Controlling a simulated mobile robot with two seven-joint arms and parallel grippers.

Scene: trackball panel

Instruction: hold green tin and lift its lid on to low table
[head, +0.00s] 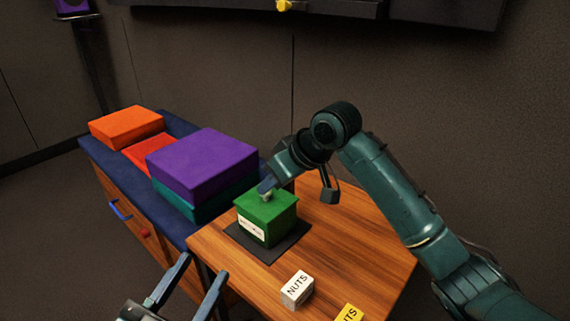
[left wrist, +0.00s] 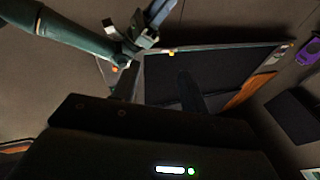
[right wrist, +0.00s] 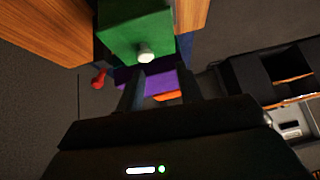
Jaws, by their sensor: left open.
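The green tin (head: 268,222) stands upright on a dark mat (head: 268,246) on the wooden table (head: 340,250), its lid on. A pale label, too small to read, is on its front. The lid's pale round knob (right wrist: 146,53) shows in the right wrist view, just beyond the fingertips. My right gripper (head: 266,187) is over the tin, close to the knob; its fingers (right wrist: 158,85) are apart and hold nothing visible. Whether they touch the knob I cannot tell. My left gripper (head: 199,268) is open and empty, at the table's near left, away from the tin.
A white box marked NUTS (head: 297,289) and a yellow box (head: 348,317) stand at the table's front. On the left, a navy-topped cabinet (head: 108,160) carries purple (head: 203,160), teal, red and orange boxes (head: 126,125). The table's right part is partly clear beneath my right arm.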

